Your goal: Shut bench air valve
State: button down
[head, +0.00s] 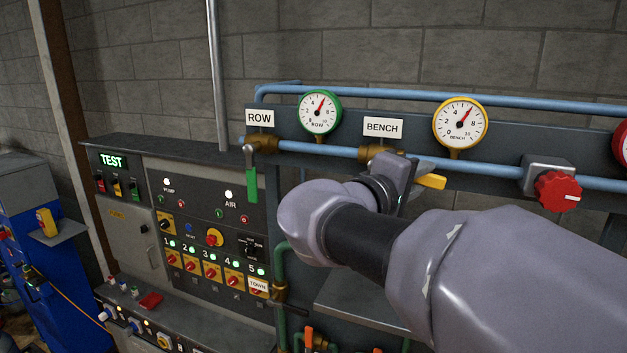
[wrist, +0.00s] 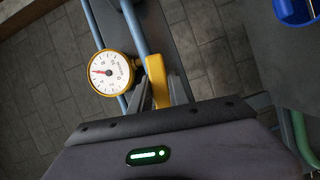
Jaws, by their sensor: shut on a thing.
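The bench air valve (head: 371,153) is a brass body on the blue pipe, under the BENCH label (head: 383,128). Its yellow lever (head: 432,181) points right and slightly down, roughly along the pipe, and its middle is hidden by my gripper (head: 402,183). In the wrist view the yellow lever (wrist: 158,82) stands between the two grey fingers of my gripper (wrist: 163,92), which is shut on it. The yellow-rimmed bench gauge (head: 460,123) has its needle up and right; it also shows in the wrist view (wrist: 111,72).
The row valve (head: 262,144) has a green lever (head: 252,184) hanging down, below a green gauge (head: 320,112). A red knob (head: 558,192) sits right on the pipe. A control panel (head: 205,215) stands left. A grey shelf (head: 365,300) lies below my arm.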

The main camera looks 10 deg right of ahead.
notch_tip(320, 180, down, 2)
jog(key=m+b, duration=0.1)
jog(key=b, duration=0.2)
jog(key=shift+a+m, duration=0.1)
jog(key=shift+m, duration=0.2)
jog(key=w+a+f+m+t+y+b, duration=0.1)
jog(key=w+a+f+m+y+b, duration=0.3)
jog(key=m+b, duration=0.6)
jog(key=shift+w+a+f+y+b, duration=0.15)
jog(key=shift+a+f+y+b, duration=0.3)
jog(key=shift+a+y+b, duration=1.75)
jog(key=shift+d+m+h+b, duration=0.3)
jog(key=shift+d+h+b, duration=0.45)
jog(key=shift+d, duration=0.3)
jog(key=c, duration=1.2)
grip_release()
jog(key=shift+c, duration=0.2)
jog(key=shift+r, duration=0.1)
jog(key=shift+r, duration=0.1)
